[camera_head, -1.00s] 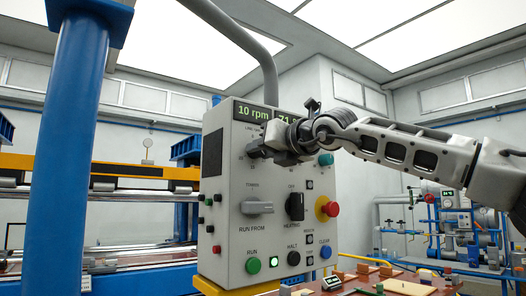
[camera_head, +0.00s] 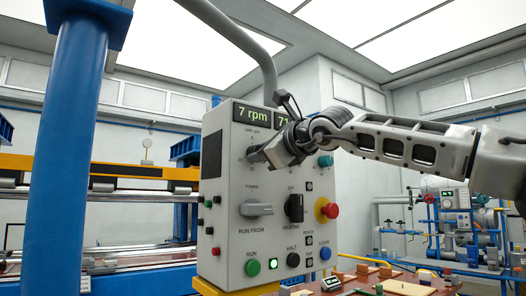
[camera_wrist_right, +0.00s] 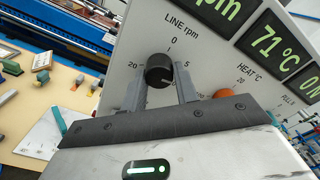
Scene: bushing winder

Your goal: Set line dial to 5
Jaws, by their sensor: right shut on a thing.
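The line dial is a black round knob (camera_wrist_right: 159,70) under the label "LINE rpm" in the right wrist view, with 0 above it, 5 to its right and 20 to its left. My right gripper (camera_wrist_right: 160,88) is shut on this knob, one finger on each side. In the head view my right gripper (camera_head: 270,155) covers most of the dial on the grey control panel (camera_head: 225,240). The line display (camera_head: 251,113) reads 7 rpm. My left gripper is not in view.
Below the dial are a grey selector (camera_head: 256,209), a black heating knob (camera_head: 294,208) and a red emergency button (camera_head: 328,210). An orange knob (camera_wrist_right: 224,94) sits close to my right gripper. A blue column (camera_head: 72,150) stands at left.

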